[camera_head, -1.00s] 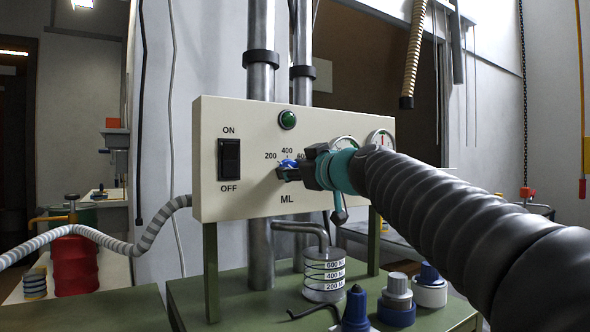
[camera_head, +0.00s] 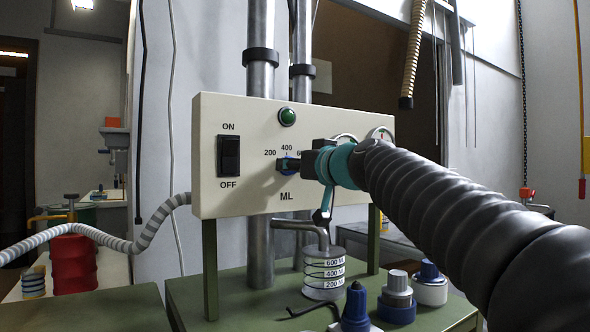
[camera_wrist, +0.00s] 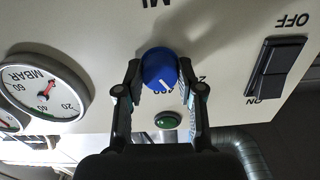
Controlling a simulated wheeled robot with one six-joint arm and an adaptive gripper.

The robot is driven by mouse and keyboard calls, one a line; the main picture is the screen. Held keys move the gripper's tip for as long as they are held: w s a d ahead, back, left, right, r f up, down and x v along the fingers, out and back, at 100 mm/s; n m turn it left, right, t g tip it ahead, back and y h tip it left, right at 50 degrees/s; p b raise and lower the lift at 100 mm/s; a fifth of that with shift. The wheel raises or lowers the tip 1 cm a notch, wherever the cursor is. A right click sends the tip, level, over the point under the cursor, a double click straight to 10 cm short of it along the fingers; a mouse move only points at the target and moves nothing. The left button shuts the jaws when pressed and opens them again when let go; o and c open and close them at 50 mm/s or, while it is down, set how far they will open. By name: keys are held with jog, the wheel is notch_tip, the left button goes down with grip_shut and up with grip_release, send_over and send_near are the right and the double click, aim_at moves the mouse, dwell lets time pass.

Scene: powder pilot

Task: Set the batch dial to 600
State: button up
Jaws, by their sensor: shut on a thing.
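The batch dial is a blue round knob with a white pointer line (camera_wrist: 159,67) on the cream panel (camera_head: 240,120). In the head view the dial (camera_head: 284,164) is mostly hidden by my gripper (camera_head: 291,165). In the upside-down wrist view my gripper (camera_wrist: 160,78) has one finger on each side of the dial, shut on it. The pointer line slants down and right there, towards the partly hidden 400 mark. In the head view 200 and 400 are readable; the 600 mark is mostly covered by my gripper.
An ON/OFF rocker switch (camera_head: 229,157) is left of the dial. A green lamp (camera_head: 287,117) is above it and a pressure gauge (camera_wrist: 44,89) is beside it. A clear marked cup (camera_head: 324,274) stands under the spout. Blue-and-white containers (camera_head: 397,300) stand on the green bench.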

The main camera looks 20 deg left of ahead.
jog(key=shift+f+m+p, duration=0.1)
jog(key=shift+m+p, duration=1.2)
jog(key=shift+m, duration=7)
jog(key=o, duration=1.2)
jog(key=shift+c, duration=0.2)
jog(key=v, duration=1.2)
